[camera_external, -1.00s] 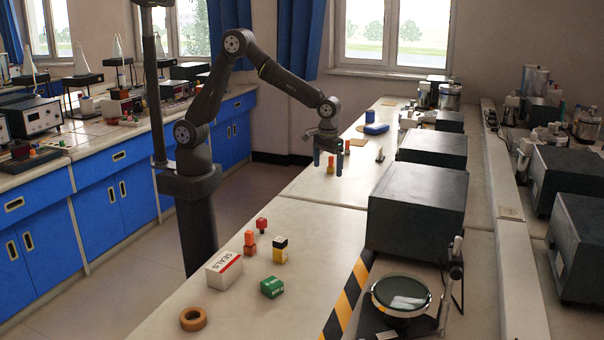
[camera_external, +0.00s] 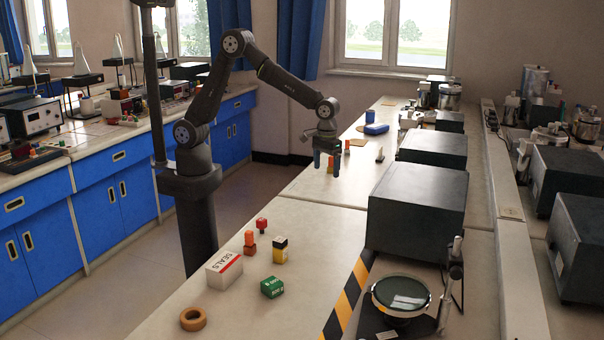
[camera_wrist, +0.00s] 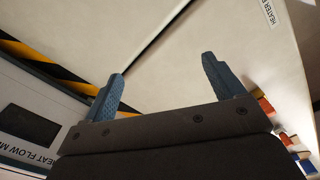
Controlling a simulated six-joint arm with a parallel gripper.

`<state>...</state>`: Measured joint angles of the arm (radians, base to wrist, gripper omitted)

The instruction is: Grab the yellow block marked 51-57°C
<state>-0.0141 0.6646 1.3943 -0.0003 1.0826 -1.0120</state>
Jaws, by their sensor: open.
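My gripper (camera_external: 326,167) is open over the far part of the bench, its two blue fingers pointing down. In the wrist view the fingers (camera_wrist: 163,70) are spread with only bare bench between them. In the external view a small orange-yellow block (camera_external: 331,161) shows behind the fingers, partly hidden by them. A yellow block with a black band (camera_external: 281,251) stands on the near bench, well away from my gripper. No 51-57°C marking is readable on either one. In the wrist view, small red, yellow and blue blocks (camera_wrist: 264,105) show at the right edge, outside the fingers.
Near the front are a SEALS box (camera_external: 223,270), a green box (camera_external: 272,287), orange blocks (camera_external: 250,243), a red block (camera_external: 262,225) and a tape roll (camera_external: 193,319). A large dark instrument (camera_external: 418,207) stands right of my gripper.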

